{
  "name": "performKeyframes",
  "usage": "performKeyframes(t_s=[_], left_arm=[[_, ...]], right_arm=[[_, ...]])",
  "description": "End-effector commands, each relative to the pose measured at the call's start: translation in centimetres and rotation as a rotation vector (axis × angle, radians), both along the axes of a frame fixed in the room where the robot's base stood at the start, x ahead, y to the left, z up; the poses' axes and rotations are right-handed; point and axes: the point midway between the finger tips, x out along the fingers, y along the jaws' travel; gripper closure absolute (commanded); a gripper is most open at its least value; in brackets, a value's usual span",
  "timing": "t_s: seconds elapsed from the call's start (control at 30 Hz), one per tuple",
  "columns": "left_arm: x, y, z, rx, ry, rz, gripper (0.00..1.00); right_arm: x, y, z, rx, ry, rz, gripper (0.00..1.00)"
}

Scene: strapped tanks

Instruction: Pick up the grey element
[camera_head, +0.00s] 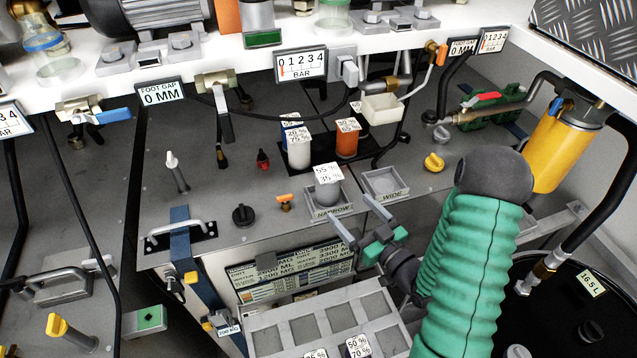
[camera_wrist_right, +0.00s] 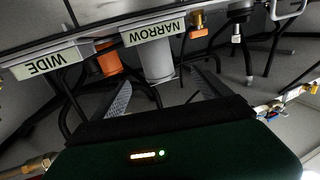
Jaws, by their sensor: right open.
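The grey element (camera_head: 328,192) stands upright in the small tray marked NARROW (camera_head: 331,209), with a white percentage card above it. In the right wrist view, which looks upside down, a grey cylinder (camera_wrist_right: 156,64) shows by the NARROW label, and I take it to be this element. My right gripper (camera_head: 362,220) is open and empty, just in front of the trays and to the right of the element. Its two fingers also show in the right wrist view (camera_wrist_right: 163,92), spread on either side of the grey cylinder and apart from it. My left gripper is not in view.
An empty tray marked WIDE (camera_head: 385,183) sits right of the NARROW one. Behind stand a white cylinder (camera_head: 299,154) and an orange one (camera_head: 347,144). A yellow knob (camera_head: 434,162) is to the right. A grey compartment rack (camera_head: 325,328) lies below; a white shelf (camera_head: 240,80) overhangs behind.

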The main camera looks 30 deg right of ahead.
Motion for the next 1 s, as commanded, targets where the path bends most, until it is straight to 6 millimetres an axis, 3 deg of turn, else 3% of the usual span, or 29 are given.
performKeyframes(t_s=[0.03,0.1,0.37,0.4,0.43,1.0], left_arm=[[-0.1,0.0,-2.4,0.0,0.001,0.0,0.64],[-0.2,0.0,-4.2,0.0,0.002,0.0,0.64],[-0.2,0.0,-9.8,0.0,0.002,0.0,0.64],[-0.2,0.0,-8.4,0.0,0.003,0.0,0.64],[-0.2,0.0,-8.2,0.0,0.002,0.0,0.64],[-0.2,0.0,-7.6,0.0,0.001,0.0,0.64]], right_arm=[[0.5,-0.1,-1.2,-0.007,-0.005,0.001,0.13],[1.4,-0.1,-1.4,-0.008,-0.005,0.001,0.13],[6.0,0.0,-1.4,-0.003,-0.002,0.001,0.13],[7.2,0.0,-0.5,0.002,0.002,0.002,0.13],[8.0,0.0,-0.4,0.003,0.003,0.002,0.13],[16.5,-0.3,-0.6,0.003,0.004,-0.001,0.13]])
